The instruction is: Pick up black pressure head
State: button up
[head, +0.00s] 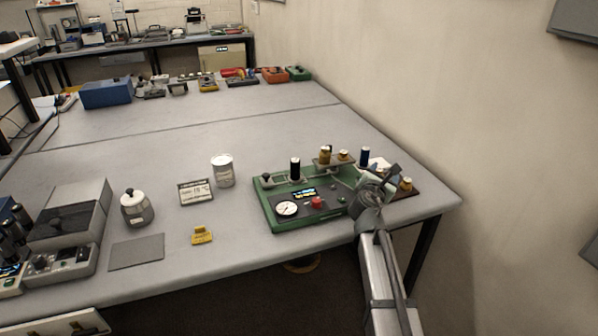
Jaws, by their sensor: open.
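A green apparatus (283,222) with a round dial, a small display and a red knob sits near the table's right front edge. A black upright cylinder (295,168), which looks like the black pressure head, stands on its back left part. My wrist and gripper hide part of that end.
Brass pieces (325,155) stand at the back of the apparatus, and another brass piece (406,184) is right of my gripper. A wall is close on the right.

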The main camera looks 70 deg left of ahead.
jog(key=s+a+r+n, duration=0.1)
jog(key=s+a, duration=0.1)
jog(key=s, duration=0.2)
jog(key=s+a+r+n+y, duration=0.1)
jog(key=s+a, duration=0.1)
jog(key=s, duration=0.3)
jog(key=s+a+r+n+g+y, duration=0.1)
jog(key=s+a+r, duration=0.1)
jog(key=s+a, duration=0.1)
jog(key=shift+s, duration=0.7)
jog(key=s+a+r+n+g+y, duration=0.1)
jog(key=s+a+r+n+y, duration=0.2)
jog(key=s, duration=0.9)
jog(key=h, duration=0.1)
send_near(296, 159)
jog(key=x, duration=0.3)
jog(key=shift+a+f, duration=0.25)
jog(key=x, duration=0.7)
jog(key=shift+w+a, duration=0.2)
grip_shut()
